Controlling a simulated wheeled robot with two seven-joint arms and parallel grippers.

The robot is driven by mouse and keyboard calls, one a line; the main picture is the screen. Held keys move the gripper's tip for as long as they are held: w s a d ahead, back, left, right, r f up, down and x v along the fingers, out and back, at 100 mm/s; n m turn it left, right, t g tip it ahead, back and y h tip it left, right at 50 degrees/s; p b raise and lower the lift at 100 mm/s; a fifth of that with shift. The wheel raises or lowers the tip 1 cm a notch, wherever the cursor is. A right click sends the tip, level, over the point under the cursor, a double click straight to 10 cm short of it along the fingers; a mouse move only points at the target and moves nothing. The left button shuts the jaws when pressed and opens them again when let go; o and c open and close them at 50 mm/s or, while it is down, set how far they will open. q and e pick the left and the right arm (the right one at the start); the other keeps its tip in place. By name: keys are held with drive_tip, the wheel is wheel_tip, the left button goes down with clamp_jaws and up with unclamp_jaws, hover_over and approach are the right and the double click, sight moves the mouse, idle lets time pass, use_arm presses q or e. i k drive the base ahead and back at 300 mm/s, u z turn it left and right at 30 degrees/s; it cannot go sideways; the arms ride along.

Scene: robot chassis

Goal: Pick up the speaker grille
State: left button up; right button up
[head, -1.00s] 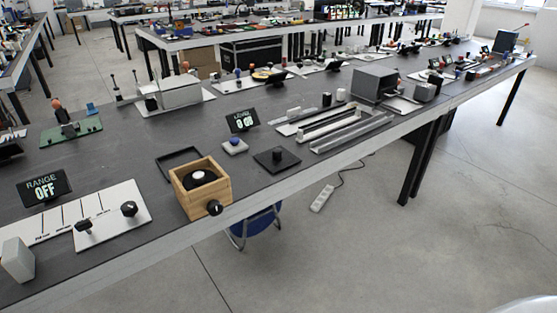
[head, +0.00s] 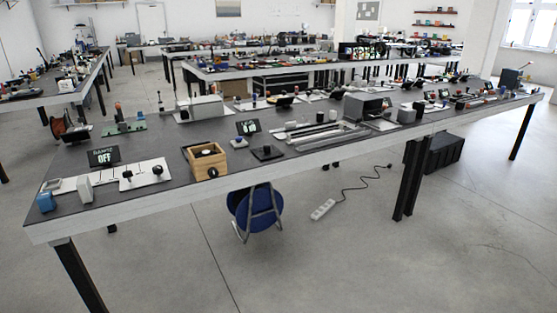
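A small wooden box (head: 207,163) with a black knob on its front stands on the near long table, left of the middle. In the earlier frame a round speaker shows in its open top. A thin dark square frame (head: 187,149) lies on the table just behind and left of the box, partly hidden by it. It may be the speaker grille, but it is too small to be sure. Neither of my grippers is in the head view.
The near table (head: 330,158) carries an OFF display (head: 103,156), a white panel (head: 145,173), a black square base with a knob (head: 267,153) and metal rails (head: 327,139). A blue stool (head: 256,209) and a power strip (head: 322,210) are on the floor. The front floor is clear.

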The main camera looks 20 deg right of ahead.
sight(268, 151)
drive_tip(key=z, duration=0.6)
drive_tip(key=i, duration=0.65)
drive_tip(key=z, duration=0.55)
